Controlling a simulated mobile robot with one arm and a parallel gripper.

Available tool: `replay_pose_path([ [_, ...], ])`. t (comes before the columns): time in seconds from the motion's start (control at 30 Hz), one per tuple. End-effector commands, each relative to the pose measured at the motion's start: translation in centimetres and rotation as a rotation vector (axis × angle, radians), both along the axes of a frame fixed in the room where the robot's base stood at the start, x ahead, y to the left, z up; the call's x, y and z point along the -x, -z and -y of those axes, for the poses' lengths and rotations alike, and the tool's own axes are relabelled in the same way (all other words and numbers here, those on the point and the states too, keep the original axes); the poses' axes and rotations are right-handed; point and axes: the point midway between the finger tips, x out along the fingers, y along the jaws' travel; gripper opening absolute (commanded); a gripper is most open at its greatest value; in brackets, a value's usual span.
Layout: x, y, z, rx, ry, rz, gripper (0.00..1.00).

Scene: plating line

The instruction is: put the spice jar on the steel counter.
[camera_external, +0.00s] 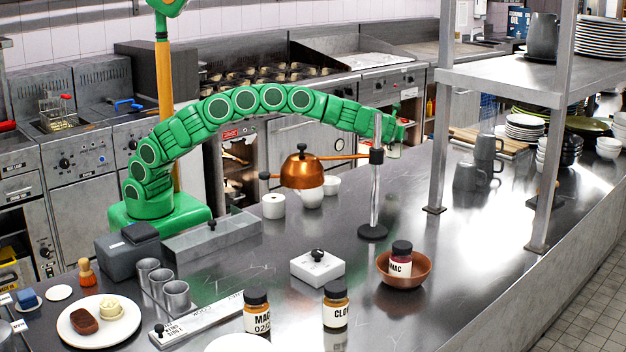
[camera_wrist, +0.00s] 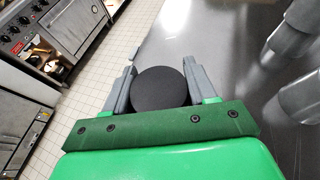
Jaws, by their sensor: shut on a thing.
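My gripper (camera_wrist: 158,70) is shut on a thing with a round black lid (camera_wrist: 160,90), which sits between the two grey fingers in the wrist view. I take it to be a spice jar; its body and label are hidden under the lid. In the outside view my gripper (camera_external: 394,148) is at the far side of the steel counter (camera_external: 450,270), partly hidden behind the lamp stand. Whether the held jar touches the counter cannot be told. Other black-lidded jars are a MAC jar (camera_external: 257,314), a CLOV jar (camera_external: 336,306) and one (camera_external: 400,262) in the copper bowl (camera_external: 412,280).
A copper heat lamp (camera_external: 303,172) on a stand (camera_external: 373,232) is in front of my arm. Grey mugs (camera_external: 469,177) and a shelf post (camera_external: 437,150) stand to the right. The wrist view shows floor (camera_wrist: 105,45) left of the counter edge. The counter's middle right is fairly clear.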

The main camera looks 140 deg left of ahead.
Motion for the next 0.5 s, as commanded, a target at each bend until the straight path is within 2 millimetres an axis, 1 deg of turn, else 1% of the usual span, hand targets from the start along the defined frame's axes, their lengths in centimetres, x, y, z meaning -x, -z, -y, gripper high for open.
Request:
replay_pose_path([
  [0.2, -0.6, 1.7, -1.2, 0.001, 0.000, -0.005, 0.17],
  [0.5, -1.4, 3.5, -2.5, 0.000, 0.000, -0.002, 0.17],
])
